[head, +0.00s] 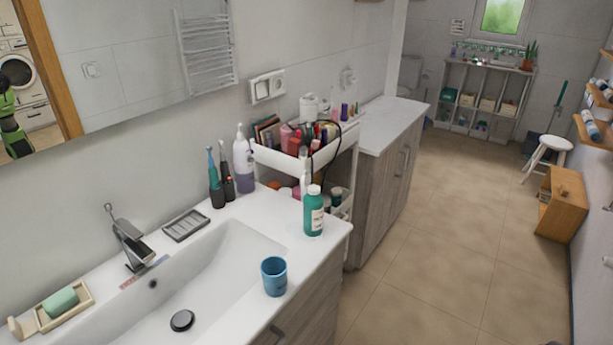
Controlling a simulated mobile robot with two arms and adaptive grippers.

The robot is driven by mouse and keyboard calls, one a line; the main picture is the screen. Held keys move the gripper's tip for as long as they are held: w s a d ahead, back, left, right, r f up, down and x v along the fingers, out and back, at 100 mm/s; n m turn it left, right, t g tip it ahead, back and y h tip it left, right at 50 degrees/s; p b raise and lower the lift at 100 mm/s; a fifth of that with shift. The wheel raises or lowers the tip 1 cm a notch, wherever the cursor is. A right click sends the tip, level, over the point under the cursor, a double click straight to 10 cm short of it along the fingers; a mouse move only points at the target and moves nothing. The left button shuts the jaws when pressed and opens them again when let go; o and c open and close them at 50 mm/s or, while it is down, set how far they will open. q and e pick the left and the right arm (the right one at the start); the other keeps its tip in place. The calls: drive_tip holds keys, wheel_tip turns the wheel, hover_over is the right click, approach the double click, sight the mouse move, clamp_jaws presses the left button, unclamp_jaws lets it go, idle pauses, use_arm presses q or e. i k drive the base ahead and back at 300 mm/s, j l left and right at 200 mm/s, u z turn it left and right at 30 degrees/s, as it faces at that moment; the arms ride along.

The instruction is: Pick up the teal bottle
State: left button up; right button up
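The teal bottle (313,213) stands upright on the right end of the white sink counter (281,204), near its corner. It has a white label and a pale cap. The cosmetics cart (299,163) is behind it, its upper tray full of small items. Neither of my grippers shows in the head view as part of my arms in front. A green and black robot part shows small in the mirror at the far left.
A blue cup (274,276) stands at the counter's front edge. Electric toothbrushes (216,178) and a white pump bottle (243,160) stand against the wall. A faucet (130,240), soap dish (187,225) and green soap (61,302) are further left. The tiled floor (445,255) at right is open.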

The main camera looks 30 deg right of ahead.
sight(313, 201)
drive_tip(key=u, duration=1.25)
drive_tip(key=z, duration=2.3)
